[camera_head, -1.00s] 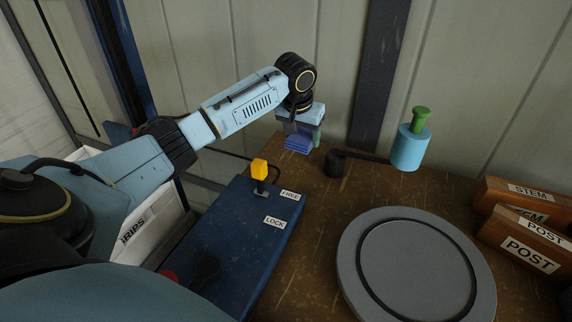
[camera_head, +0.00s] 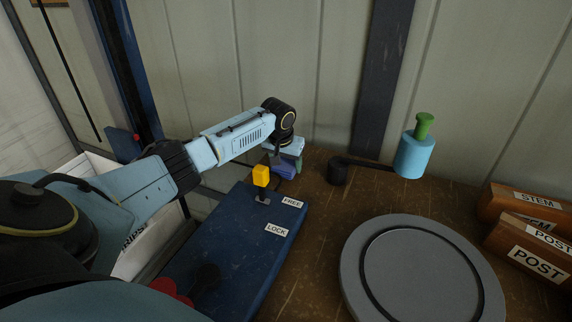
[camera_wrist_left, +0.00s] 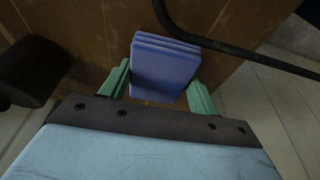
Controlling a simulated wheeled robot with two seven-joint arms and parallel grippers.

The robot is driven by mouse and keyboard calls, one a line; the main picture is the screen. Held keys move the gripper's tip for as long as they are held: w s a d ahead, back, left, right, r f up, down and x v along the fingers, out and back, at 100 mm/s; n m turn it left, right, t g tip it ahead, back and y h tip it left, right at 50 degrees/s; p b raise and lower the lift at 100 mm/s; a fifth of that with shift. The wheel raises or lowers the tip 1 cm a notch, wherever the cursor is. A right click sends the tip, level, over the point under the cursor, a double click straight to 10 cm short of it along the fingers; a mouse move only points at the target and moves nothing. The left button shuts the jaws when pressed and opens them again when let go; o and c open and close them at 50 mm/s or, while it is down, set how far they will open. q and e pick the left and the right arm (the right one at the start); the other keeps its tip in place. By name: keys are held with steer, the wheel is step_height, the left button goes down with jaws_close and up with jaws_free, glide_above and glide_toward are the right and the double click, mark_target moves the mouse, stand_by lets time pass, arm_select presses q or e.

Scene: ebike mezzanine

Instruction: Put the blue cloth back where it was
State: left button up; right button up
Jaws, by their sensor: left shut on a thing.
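The folded blue cloth (camera_wrist_left: 163,68) is between the green fingers of my left gripper (camera_wrist_left: 158,84) in the left wrist view. It stands out past the fingertips, over the brown bench top. In the head view the cloth (camera_head: 287,170) shows under my left gripper (camera_head: 288,162), near the back left of the bench, behind the blue box. My left gripper is shut on the cloth. Whether the cloth touches the bench is hard to tell. My right gripper is not in view.
The blue box (camera_head: 232,248) with a yellow-topped lever (camera_head: 261,177) and FREE and LOCK labels lies in front. A black post with an arm holding a light-blue cylinder (camera_head: 413,155) stands to the right. A grey round plate (camera_head: 420,270) and wooden labelled boxes (camera_head: 525,255) are further right.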

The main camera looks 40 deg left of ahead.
arm_select(q)
steer(key=shift+f, duration=0.15)
steer(key=o, duration=0.4)
steer(key=shift+f, duration=0.1)
steer(key=o, duration=0.5)
steer(key=p+v, duration=0.2)
steer(key=v, duration=1)
steer(key=shift+r, duration=0.25)
